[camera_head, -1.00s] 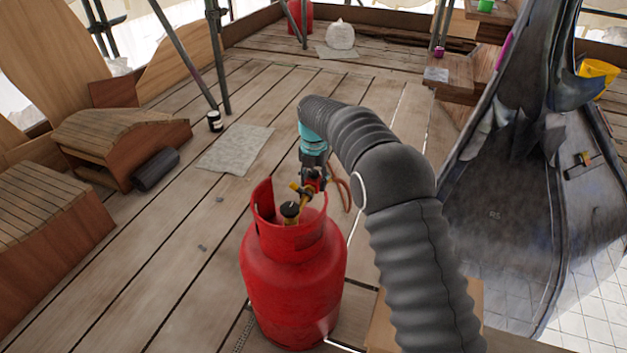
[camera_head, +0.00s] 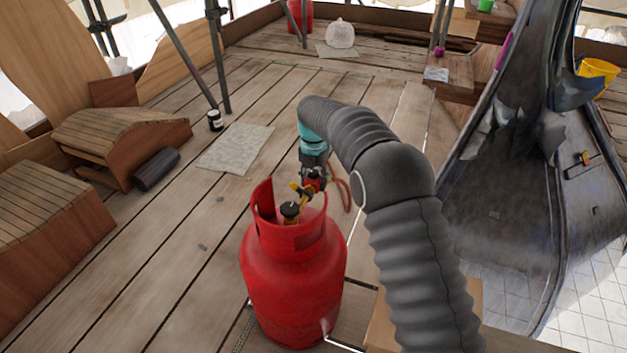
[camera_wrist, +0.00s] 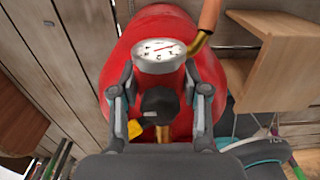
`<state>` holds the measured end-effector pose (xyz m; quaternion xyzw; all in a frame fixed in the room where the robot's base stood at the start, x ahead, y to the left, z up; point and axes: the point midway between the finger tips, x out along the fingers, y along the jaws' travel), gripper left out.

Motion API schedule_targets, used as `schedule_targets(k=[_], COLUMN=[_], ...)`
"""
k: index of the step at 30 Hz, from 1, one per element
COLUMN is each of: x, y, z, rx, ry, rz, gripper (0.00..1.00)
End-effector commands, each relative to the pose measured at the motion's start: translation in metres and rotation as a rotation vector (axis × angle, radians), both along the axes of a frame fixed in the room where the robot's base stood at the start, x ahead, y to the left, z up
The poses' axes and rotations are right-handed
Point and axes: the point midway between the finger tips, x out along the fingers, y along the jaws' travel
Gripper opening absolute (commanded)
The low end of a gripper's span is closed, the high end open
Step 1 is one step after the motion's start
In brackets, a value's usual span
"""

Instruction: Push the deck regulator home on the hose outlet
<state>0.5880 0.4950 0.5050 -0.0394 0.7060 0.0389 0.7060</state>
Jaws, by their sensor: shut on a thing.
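The regulator (camera_wrist: 160,55), with a round white-faced gauge, sits between the fingers of my gripper (camera_wrist: 162,95) in the wrist view. The fingers are shut on it from both sides. In the head view my gripper (camera_head: 314,180) is just above the open collar of the red gas cylinder (camera_head: 293,265). A black knob (camera_head: 290,210) on brass and a yellow part (camera_head: 302,191) show by the collar. A brass elbow (camera_wrist: 199,42) joins an orange hose (camera_wrist: 209,14). The joint between regulator and hose outlet is hidden, so I cannot tell how far it is seated.
Scaffold poles (camera_head: 185,55) stand behind. A large dark metal spire piece (camera_head: 510,180) stands at the right.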

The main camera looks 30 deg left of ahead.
Motion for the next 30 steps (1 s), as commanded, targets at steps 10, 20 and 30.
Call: schedule_targets(k=[10,20,30], x=[-0.0057,-0.0089,-0.0089], y=[-0.0001,-0.0004,-0.0007], z=[0.0004,0.0006,0.0013], rx=[0.001,0.001,0.0], ry=[-0.001,-0.001,0.0], rz=[0.001,0.0,0.0], gripper=[0.15,0.75,0.75])
